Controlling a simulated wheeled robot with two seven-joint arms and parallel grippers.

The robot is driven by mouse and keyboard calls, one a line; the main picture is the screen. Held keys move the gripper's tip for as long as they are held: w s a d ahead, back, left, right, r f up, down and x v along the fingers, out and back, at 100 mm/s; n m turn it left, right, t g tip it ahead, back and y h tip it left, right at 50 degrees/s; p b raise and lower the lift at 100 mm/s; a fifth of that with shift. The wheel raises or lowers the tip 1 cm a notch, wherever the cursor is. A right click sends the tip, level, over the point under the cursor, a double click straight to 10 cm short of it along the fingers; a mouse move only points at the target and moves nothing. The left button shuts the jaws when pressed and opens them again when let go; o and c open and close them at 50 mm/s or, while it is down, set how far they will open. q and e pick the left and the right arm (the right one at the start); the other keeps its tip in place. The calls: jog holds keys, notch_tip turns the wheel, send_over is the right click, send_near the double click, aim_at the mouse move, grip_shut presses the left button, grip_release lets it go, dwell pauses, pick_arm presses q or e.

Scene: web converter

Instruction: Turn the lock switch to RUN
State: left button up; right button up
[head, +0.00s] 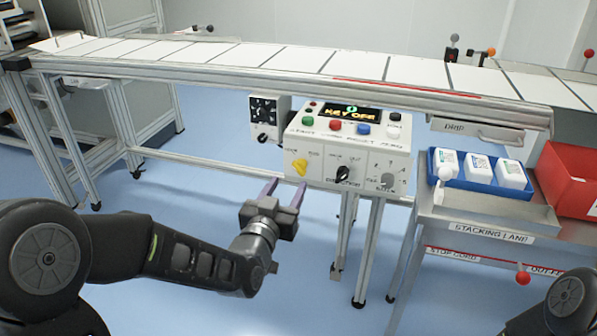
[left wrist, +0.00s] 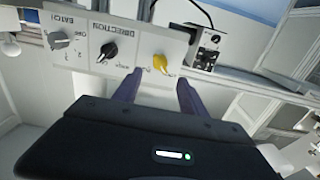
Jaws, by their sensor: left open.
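The control box (head: 345,143) hangs at the front of the conveyor. Its yellow switch (head: 300,167) sits at the left of the lower panel; the lettering above it is too small to read surely. The display (head: 352,113) reads "KEY OFF" under a green 0. My left gripper (head: 285,190) is open and empty, just below and left of the yellow switch, fingers pointing at the panel. In the left wrist view the yellow switch (left wrist: 161,63) shows just beyond and between the fingertips, apart from them. My right gripper is not in view.
A black DIRECTION knob (head: 343,173) and a grey BATCH knob (head: 387,181) sit right of the yellow switch. A small box with a black dial (head: 265,110) hangs at left. A blue tray (head: 470,183) and red bin (head: 562,185) stand right. Floor below is clear.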

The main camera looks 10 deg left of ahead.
aim_at(297, 170)
pick_arm(q)
jog(key=w, duration=0.3)
jog(key=w+b, duration=0.1)
jog(key=w, duration=0.3)
jog(key=shift+w+d, duration=0.2)
jog(key=shift+w, duration=0.05)
jog(key=shift+c, duration=0.2)
jog(key=shift+f, duration=0.1)
grip_shut()
